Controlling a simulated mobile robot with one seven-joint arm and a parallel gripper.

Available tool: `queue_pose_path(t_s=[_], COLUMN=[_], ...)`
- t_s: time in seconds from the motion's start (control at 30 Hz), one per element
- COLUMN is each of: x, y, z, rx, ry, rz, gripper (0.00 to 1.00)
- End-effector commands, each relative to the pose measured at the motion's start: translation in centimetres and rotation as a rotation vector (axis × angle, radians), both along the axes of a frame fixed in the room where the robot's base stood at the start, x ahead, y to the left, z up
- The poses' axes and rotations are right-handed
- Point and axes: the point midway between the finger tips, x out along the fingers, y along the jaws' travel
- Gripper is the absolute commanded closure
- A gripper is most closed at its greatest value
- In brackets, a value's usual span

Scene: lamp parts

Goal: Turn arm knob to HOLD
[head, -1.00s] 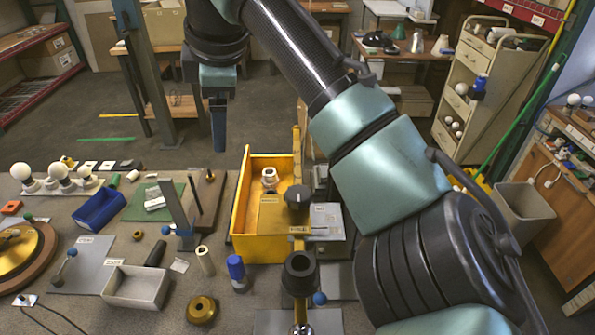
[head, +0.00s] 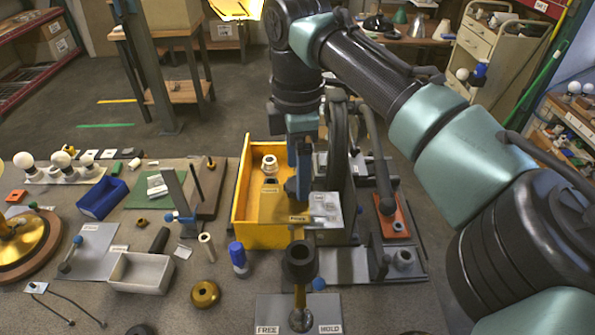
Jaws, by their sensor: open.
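Nearer, a black socket-like part (head: 300,262) stands on a brass post above a grey plate (head: 298,306). The plate bears a FREE label (head: 267,329) at left and a HOLD label (head: 330,329) at right.
The yellow box (head: 242,205) holds a white fitting (head: 269,164). To its right are a dark upright part and an orange block (head: 394,222).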

Motion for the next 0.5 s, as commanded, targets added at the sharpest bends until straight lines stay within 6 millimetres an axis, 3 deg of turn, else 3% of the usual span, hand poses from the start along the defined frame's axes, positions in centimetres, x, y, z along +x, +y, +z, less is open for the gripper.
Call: queue_pose_path(t_s=[0.2, 0.5], x=[0.0, 0.0], y=[0.0, 0.0], z=[-1.8, -2.1], rx=[0.0, 0.0], ry=[0.0, -0.001], rz=[-0.001, 0.0], gripper=[0.16, 0.16])
